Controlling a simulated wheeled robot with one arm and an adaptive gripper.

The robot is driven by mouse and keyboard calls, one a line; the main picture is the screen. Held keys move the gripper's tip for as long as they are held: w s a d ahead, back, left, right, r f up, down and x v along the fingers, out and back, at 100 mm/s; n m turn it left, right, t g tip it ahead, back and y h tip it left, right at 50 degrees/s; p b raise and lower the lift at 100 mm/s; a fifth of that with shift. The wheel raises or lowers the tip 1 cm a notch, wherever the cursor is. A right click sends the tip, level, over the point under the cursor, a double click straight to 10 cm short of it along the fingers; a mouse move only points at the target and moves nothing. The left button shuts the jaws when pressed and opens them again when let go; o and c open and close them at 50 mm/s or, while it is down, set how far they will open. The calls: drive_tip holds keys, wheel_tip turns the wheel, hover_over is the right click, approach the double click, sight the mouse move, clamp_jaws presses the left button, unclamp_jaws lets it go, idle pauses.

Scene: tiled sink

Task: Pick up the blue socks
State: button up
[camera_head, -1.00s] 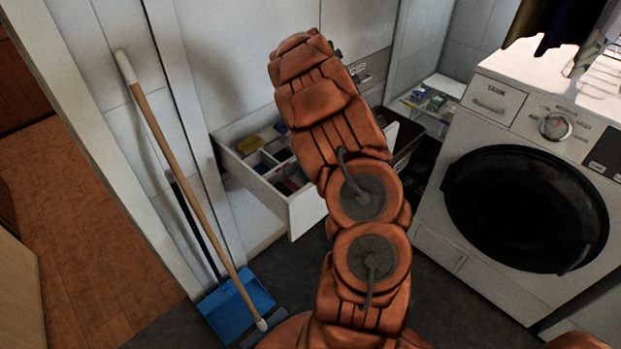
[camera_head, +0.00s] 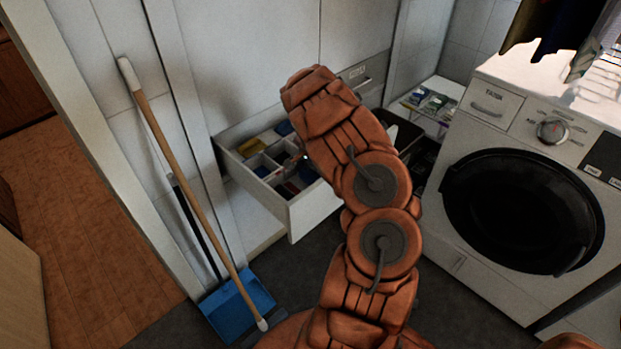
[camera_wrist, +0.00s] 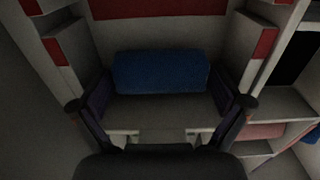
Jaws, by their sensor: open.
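In the wrist view, a blue rolled cloth bundle (camera_wrist: 160,72), which looks like the blue socks, lies across a pale drawer compartment. My gripper (camera_wrist: 160,104) is open, its dark fingers spread to the left and right of the bundle's near side. No contact with the bundle shows. In the head view, the open white drawer (camera_head: 318,208) holds small compartments with blue, yellow and red items. My arm covers the drawer's right part and hides most of the gripper. I cannot tell which blue item there is the bundle.
Dividers with red patches (camera_wrist: 265,43) stand close around the compartment. The washing machine (camera_head: 455,228) is at the right. A broom (camera_head: 180,170) and blue dustpan (camera_head: 237,305) lean at the left. Dark floor lies in front of the drawer.

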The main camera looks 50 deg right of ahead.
drive_tip(key=shift+f, duration=0.1)
drive_tip(key=c, duration=0.9)
